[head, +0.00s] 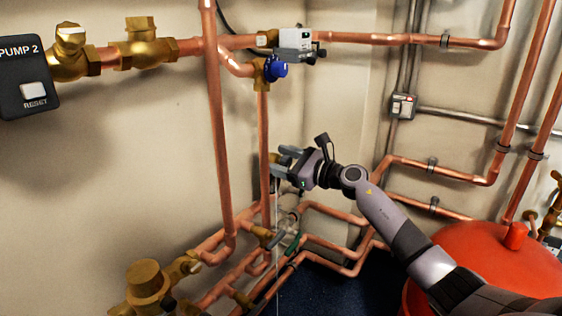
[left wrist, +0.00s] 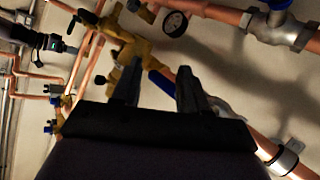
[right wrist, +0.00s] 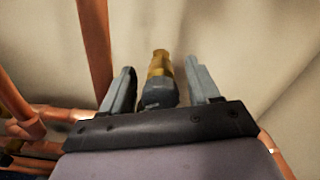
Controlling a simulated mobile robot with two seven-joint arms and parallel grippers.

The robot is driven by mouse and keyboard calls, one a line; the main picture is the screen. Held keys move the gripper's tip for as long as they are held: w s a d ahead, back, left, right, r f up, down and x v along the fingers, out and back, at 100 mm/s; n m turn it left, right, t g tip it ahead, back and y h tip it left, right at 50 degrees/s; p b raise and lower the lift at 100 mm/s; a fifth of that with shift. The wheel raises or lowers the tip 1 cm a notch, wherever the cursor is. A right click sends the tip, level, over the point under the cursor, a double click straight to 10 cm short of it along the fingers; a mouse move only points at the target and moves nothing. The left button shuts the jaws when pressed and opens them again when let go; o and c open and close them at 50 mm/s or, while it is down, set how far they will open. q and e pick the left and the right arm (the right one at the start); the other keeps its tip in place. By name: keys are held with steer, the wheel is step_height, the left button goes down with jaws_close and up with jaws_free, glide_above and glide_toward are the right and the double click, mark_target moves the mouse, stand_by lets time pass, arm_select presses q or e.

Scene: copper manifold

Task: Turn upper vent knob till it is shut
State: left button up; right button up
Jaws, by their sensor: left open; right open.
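A dark grey knob (right wrist: 160,92) on a brass fitting (right wrist: 160,66) shows in the right wrist view; it looks like the upper vent knob. It lies between the two fingers of my right gripper (right wrist: 163,82), with visible gaps on both sides. In the head view, my right gripper (head: 280,168) is open at the vertical copper pipe, and a bit of brass (head: 275,158) shows beside its fingers. The knob is mostly hidden there. My left gripper (left wrist: 158,85) is open and empty in the left wrist view, in front of brass valves (left wrist: 130,50); it is outside the head view.
A blue-capped valve (head: 275,69) and a grey actuator box (head: 296,40) sit above my right gripper. Copper pipes (head: 217,120) run close on its left and below. A red tank (head: 480,260) stands at the lower right. A pump panel (head: 28,75) is at the upper left.

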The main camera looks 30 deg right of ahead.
steer(key=c, duration=1)
